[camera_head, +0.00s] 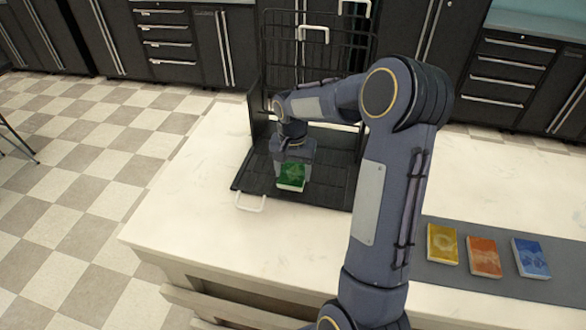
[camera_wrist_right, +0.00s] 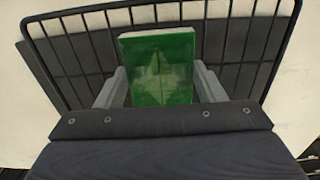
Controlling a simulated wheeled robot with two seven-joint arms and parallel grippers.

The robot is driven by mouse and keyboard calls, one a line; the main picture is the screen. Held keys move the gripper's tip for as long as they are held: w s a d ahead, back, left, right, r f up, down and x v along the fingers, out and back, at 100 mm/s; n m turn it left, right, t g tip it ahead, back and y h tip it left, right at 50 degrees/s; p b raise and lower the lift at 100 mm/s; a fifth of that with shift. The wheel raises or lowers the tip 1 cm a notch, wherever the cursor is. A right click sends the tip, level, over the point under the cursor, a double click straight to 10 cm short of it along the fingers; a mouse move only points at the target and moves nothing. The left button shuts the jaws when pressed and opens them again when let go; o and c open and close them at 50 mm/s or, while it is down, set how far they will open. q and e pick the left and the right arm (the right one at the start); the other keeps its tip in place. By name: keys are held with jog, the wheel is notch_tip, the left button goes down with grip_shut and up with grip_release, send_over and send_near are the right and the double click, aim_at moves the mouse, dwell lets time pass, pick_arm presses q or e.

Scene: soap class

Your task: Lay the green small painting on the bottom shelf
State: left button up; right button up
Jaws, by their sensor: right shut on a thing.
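The green small painting (camera_head: 291,175) is a small green block with a pale edge and a lighter star pattern. My right gripper (camera_head: 292,163) is shut on it, one finger on each side, as the right wrist view (camera_wrist_right: 160,88) shows with the painting (camera_wrist_right: 162,62) between the fingers. The painting is over the bottom shelf (camera_head: 325,185) of a black wire rack; I cannot tell whether it touches the shelf. The bottom shelf's bars also show behind the painting in the right wrist view (camera_wrist_right: 225,38). My left gripper is not in view.
A white handle (camera_head: 250,203) sticks out at the shelf's front. Yellow (camera_head: 442,244), orange (camera_head: 484,257) and blue (camera_head: 530,258) paintings lie on a grey mat (camera_head: 510,288) at right. The pale table (camera_head: 200,200) is clear at left.

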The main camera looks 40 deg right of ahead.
aim_at(293, 174)
jog(key=shift+f, duration=0.1)
jog(key=o, duration=0.5)
jog(key=shift+f, duration=0.1)
jog(key=o, duration=0.4)
jog(key=shift+o, duration=0.2)
notch_tip(293, 174, up, 12)
jog(key=b, duration=0.1)
jog(key=s+a+r+n+t+y, duration=0.2)
jog(key=s+a+r+n+t, duration=0.15)
jog(key=s+a, duration=0.6)
jog(key=s+a+f+n+t+y, duration=0.1)
jog(key=s+a+f+n, duration=0.1)
jog(key=s, duration=0.4)
jog(key=s+a+f+n+t, duration=0.1)
jog(key=s+a+f+n, duration=0.2)
jog(key=s+a, duration=0.2)
jog(key=shift+s+a+f+y, duration=0.4)
jog(key=shift+s, duration=0.55)
